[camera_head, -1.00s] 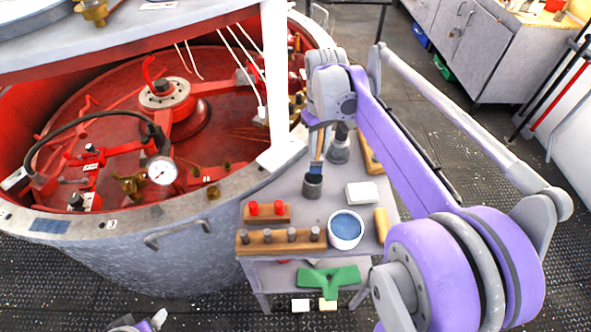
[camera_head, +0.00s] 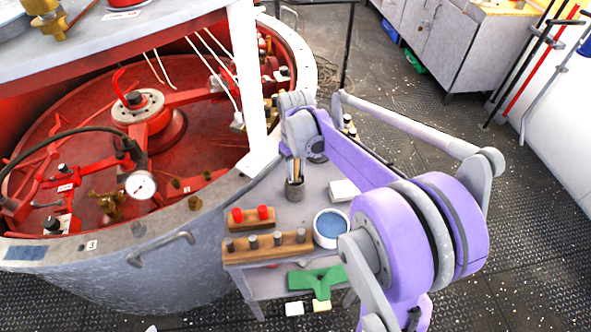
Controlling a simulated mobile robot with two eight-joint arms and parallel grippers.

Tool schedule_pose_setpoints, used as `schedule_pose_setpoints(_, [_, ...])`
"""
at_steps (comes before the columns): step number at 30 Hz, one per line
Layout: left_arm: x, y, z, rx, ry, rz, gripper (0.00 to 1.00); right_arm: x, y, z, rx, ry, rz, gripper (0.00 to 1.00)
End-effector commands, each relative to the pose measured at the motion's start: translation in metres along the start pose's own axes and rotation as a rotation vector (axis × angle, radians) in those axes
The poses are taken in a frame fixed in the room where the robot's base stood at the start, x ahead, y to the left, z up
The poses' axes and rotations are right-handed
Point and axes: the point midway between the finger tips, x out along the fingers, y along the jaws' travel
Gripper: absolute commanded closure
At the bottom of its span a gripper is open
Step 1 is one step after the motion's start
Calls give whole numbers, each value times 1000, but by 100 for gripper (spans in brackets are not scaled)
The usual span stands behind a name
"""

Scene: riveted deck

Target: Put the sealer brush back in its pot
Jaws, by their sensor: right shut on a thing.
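The sealer brush (camera_head: 297,169) shows as a thin tan handle rising from the mouth of a dark grey pot (camera_head: 295,189). Its lower end is hidden behind or inside the pot wall. The pot stands upright on the small grey bench. My right gripper (camera_head: 296,152) is just above the pot, shut on the upper part of the brush. My purple wrist and arm hide much of the fingers and the handle's top. My left gripper does not show clearly; only a scrap of grey is at the bottom edge.
A white tub of blue liquid (camera_head: 331,228), a white block (camera_head: 343,190) and wooden peg racks (camera_head: 268,246) stand on the bench (camera_head: 297,211). A green piece (camera_head: 316,279) lies on the shelf below. A large red-lined vessel (camera_head: 158,237) is at left. Deck is open at right.

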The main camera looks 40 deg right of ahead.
Motion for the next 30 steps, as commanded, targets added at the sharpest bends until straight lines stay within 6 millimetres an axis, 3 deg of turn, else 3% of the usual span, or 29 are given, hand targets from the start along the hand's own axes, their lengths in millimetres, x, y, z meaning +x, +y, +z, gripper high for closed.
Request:
schedule_pose_setpoints(8, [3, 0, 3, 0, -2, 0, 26, 4, 0, 0, 0, -1, 0, 100])
schedule_pose_setpoints(9, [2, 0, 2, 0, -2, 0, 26, 3, 0, 0, 0, 0, 0, 66])
schedule_pose_setpoints(13, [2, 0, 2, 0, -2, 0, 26, 2, 0, 0, 0, 0, 0, 43])
schedule_pose_setpoints(23, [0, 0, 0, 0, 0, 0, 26, 0, 0, 0, 0, 1, 0, 42])
schedule_pose_setpoints(30, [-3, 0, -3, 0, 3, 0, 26, -34, 0, 0, 1, 1, 0, 42])
